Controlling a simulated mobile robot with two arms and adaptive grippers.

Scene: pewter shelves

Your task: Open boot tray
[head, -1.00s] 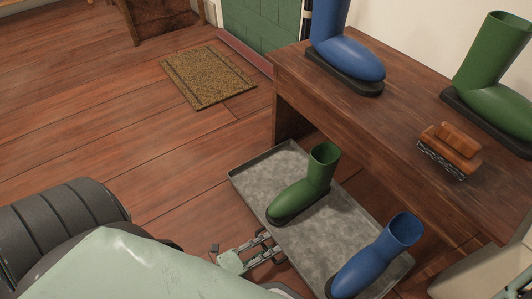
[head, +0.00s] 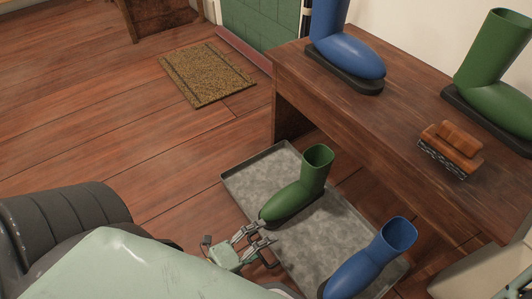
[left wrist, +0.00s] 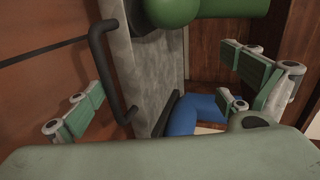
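The boot tray (head: 250,174) is a shallow grey metal tray on the floor, partly out from under the wooden bench. A green boot (head: 300,190) and a blue boot (head: 365,264) stand in it. My left gripper (head: 262,240) is at the tray's near edge, beside the green boot. In the left wrist view its fingers (left wrist: 160,95) are spread wide, with the tray's front wall (left wrist: 138,70) and dark bar handle (left wrist: 100,65) between them. The fingers do not appear to press on the handle.
The bench (head: 360,120) holds a blue boot (head: 345,55), a green boot (head: 495,80) and a wooden brush (head: 450,148). A brown doormat (head: 207,75) lies by the green door. The floor left of the tray is clear.

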